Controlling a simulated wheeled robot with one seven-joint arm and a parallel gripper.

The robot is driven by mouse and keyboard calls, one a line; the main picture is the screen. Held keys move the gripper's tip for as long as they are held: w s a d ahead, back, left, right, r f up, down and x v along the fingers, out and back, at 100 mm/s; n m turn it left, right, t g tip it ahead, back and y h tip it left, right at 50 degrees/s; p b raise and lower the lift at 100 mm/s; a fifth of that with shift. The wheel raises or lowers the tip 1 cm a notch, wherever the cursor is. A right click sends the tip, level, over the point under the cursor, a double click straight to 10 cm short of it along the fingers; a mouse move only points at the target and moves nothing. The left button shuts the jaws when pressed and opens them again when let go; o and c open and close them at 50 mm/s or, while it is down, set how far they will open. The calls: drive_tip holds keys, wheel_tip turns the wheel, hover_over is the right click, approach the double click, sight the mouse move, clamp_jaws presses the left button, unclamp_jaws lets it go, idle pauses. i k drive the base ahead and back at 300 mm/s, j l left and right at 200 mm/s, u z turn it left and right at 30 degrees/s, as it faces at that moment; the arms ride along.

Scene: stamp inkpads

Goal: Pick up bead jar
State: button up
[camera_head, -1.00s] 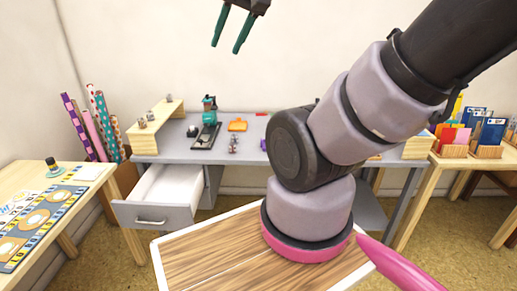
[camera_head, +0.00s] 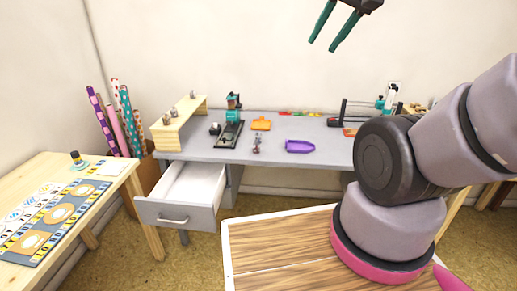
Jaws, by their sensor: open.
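My gripper (camera_head: 322,46) is at the top of the view, high in front of the back wall. Its two green fingers are apart and nothing is between them. I cannot tell for sure which thing is the bead jar. Small jar-like items stand on the wooden riser (camera_head: 181,124) at the desk's left end, one at its front (camera_head: 166,118) and one at its back (camera_head: 192,94). A small slim multicoloured item (camera_head: 256,143) stands mid-desk. All are too small to read, and my gripper is well away from them.
The grey desk (camera_head: 290,165) has an open, empty-looking drawer (camera_head: 195,185) at its left. On it are a green-and-black press (camera_head: 231,125), an orange tray (camera_head: 261,124) and a purple tray (camera_head: 299,146). A wooden table (camera_head: 115,178) stands left.

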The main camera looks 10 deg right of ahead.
sight(256, 144)
drive_tip(key=i+l, duration=0.1)
drive_tip(key=i, duration=0.75)
